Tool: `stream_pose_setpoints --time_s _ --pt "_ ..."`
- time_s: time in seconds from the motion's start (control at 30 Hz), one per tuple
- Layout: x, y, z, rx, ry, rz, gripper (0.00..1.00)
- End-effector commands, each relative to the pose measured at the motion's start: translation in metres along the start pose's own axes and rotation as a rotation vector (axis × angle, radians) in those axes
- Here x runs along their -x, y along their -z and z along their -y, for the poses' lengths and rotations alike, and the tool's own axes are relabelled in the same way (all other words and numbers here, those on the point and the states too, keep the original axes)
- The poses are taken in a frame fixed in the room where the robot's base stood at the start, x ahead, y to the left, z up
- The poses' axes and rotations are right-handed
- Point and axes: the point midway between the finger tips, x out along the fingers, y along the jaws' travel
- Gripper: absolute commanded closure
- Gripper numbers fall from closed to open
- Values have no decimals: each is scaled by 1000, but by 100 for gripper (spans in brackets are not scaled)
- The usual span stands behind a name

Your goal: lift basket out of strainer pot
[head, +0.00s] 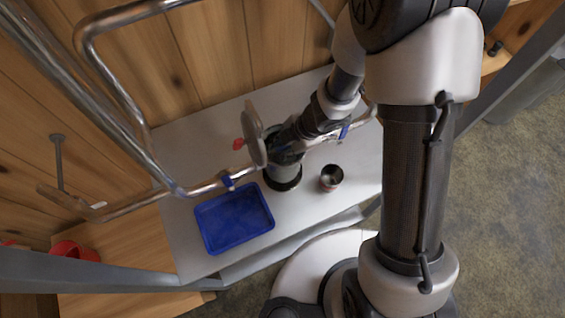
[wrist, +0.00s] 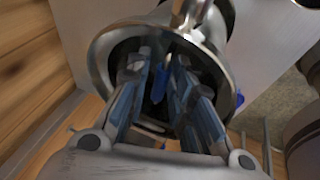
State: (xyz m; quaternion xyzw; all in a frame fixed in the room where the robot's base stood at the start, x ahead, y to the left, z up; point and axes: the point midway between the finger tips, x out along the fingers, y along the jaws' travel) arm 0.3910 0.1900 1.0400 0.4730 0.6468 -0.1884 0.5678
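The strainer pot (head: 283,184) is a grey metal cylinder standing on the pale counter in the head view. Its shiny round rim shows in the wrist view (wrist: 102,50). My gripper (wrist: 160,72) points into the pot mouth, its two fingers apart. A narrow blue piece (wrist: 157,84) shows between the fingers, with gaps beside it; I cannot tell whether it belongs to the basket. The basket cannot be made out in the dark interior. In the head view my arm hides the gripper and most of the pot mouth.
A round metal disc (head: 254,136) stands tilted beside the pot. Metal pipes with blue valve handles (head: 228,182) run close by on both sides. A blue tray (head: 235,217) lies left of the pot and a small metal cup (head: 331,177) right. The counter's (head: 190,151) back left is clear.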

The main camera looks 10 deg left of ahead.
Motion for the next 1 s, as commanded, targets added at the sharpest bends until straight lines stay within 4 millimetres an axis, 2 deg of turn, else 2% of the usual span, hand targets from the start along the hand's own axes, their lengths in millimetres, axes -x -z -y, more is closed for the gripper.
stream_pose_setpoints --time_s 0.1,0.4,1.0 --pt "1 0 0 0 0 0 80" --pt "1 0 0 0 0 0 100" --pt "1 0 0 0 0 -1 100"
